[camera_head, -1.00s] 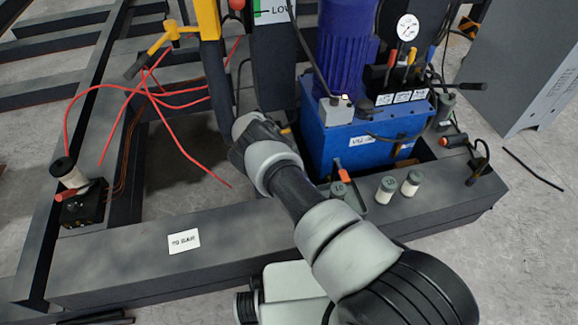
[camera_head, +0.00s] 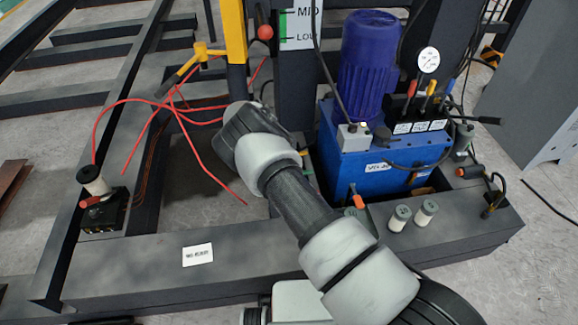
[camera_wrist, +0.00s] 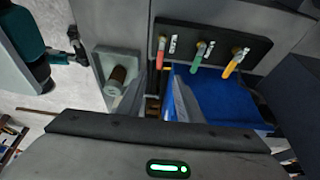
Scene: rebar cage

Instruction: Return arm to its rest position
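My arm (camera_head: 305,205) reaches from the bottom right of the head view up and left over the dark frame. Its end (camera_head: 243,135) is left of the blue hydraulic unit (camera_head: 350,165), and the fingers are hidden from the head camera there. In the wrist view, my gripper (camera_wrist: 156,80) shows two grey fingers above its body with a narrow gap between them. The gap shows background, with nothing clearly held. Beyond the fingers is a panel with red, green and yellow levers (camera_wrist: 198,55), and the blue housing (camera_wrist: 225,100) is at right.
A yellow post (camera_head: 234,30) with a handle and red hoses (camera_head: 190,120) are close to the arm's end. A purple motor (camera_head: 370,55) and a gauge (camera_head: 428,60) stand above the unit. Two pale cylinders (camera_head: 413,215) stand on the front beam (camera_head: 130,265). A grey cabinet (camera_head: 540,100) stands right.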

